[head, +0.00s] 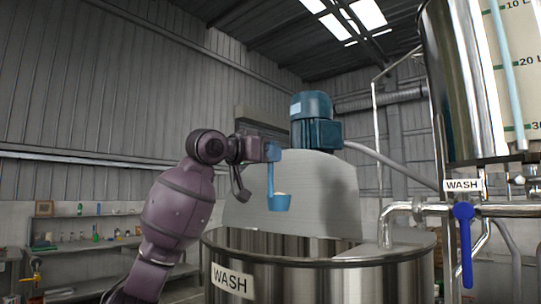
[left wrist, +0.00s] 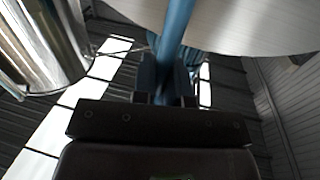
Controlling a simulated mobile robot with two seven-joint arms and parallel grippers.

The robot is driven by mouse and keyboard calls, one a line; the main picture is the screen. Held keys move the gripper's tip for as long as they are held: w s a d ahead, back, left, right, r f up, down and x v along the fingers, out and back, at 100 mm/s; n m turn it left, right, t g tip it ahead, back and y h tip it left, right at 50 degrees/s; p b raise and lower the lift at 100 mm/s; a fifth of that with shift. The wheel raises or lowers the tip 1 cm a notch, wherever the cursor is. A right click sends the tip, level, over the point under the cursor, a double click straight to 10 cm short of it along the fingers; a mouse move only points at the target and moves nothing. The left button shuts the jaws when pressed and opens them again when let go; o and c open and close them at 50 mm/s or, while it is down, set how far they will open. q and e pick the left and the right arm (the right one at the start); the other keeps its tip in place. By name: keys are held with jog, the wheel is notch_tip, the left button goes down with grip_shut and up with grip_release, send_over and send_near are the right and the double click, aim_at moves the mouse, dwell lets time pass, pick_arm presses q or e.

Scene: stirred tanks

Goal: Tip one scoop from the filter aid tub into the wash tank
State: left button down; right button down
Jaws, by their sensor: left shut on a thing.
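My left gripper (head: 271,151) is shut on the handle of a blue scoop (head: 279,202). In the left wrist view the blue handle (left wrist: 177,28) runs up from between the fingers (left wrist: 167,85). The tank's inside is mostly hidden behind its front wall. I do not see the filter aid tub or my right gripper.
A raised grey lid (head: 300,190) and a blue motor (head: 315,122) stand behind the scoop. At right are a pipe, a blue-handled valve (head: 464,240) and a graduated steel vessel (head: 460,80). Shelves with small bottles (head: 95,236) stand at the far left.

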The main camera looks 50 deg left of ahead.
pick_arm(q)
jog(key=w+d+f+m+g+y, duration=0.1)
jog(key=d+f+m+g+y, duration=0.1)
jog(key=d+f+m, duration=1)
jog(key=shift+f+m+y, duration=0.6)
jog(key=shift+f+m, duration=0.4)
jog(key=shift+m, duration=0.6)
dwell(0.6)
jog(key=s+a+r+n+t+h, duration=0.1)
jog(key=a+r+n+t+h, duration=0.1)
jog(key=a+r+n, duration=1)
jog(key=shift+s+r+n+h, duration=0.15)
jog(key=shift+r+n+h, duration=0.45)
jog(key=shift+r+n, duration=0.8)
jog(key=shift+a+f+n, duration=0.1)
jog(key=shift+f+n, duration=0.2)
